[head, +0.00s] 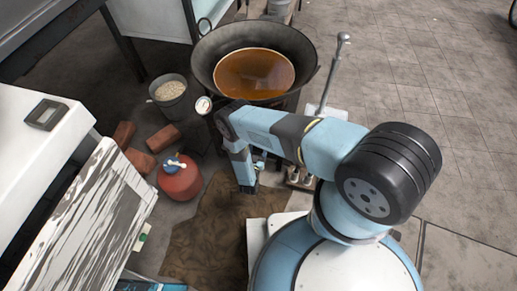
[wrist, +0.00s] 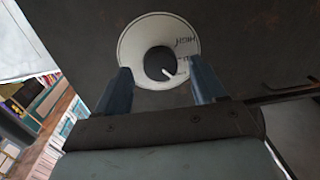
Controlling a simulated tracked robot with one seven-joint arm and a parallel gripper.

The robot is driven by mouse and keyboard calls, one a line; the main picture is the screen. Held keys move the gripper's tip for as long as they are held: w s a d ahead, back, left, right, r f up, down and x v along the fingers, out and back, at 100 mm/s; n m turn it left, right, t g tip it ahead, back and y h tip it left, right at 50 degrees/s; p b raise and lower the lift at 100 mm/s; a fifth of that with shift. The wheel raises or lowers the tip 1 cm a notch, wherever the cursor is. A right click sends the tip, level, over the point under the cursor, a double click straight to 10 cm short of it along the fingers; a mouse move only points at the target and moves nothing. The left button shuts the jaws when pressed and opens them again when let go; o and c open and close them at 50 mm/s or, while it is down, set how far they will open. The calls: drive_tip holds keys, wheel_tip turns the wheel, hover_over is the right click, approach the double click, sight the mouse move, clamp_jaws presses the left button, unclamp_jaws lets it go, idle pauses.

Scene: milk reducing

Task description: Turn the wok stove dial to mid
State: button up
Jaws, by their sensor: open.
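The wok stove dial (wrist: 130,40) is a round white plate on a dark panel in the wrist view. Its black knob (wrist: 158,61) has a white pointer mark aimed to the lower right, close to partly hidden lettering. The word HIGH shows upside down at the plate's right. My gripper (wrist: 161,65) is open, with one blue finger on each side of the knob and visible gaps between. I cannot tell how far the fingertips reach along the knob. In the head view the wok (head: 305,70) holds orange-brown liquid; my arm hides part of the stove below.
A red gas cylinder (head: 180,180), several bricks (head: 161,138) and a bucket of pale grain (head: 170,98) stand left of my arm. A brown cloth (head: 210,240) lies on the floor. A thin bar (wrist: 285,91) juts out right of my gripper. Open floor lies right.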

drive_tip(key=shift+w+d, duration=0.1)
drive_tip(key=shift+w, duration=0.35)
drive_tip(key=c, duration=1.1)
drive_tip(key=shift+o, duration=0.2)
drive_tip(key=shift+n, duration=0.3)
drive_tip(key=shift+n+g, duration=0.4)
drive_tip(key=shift+n, duration=3.2)
drive_tip(key=shift+d, duration=0.1)
drive_tip(key=shift+s, duration=0.1)
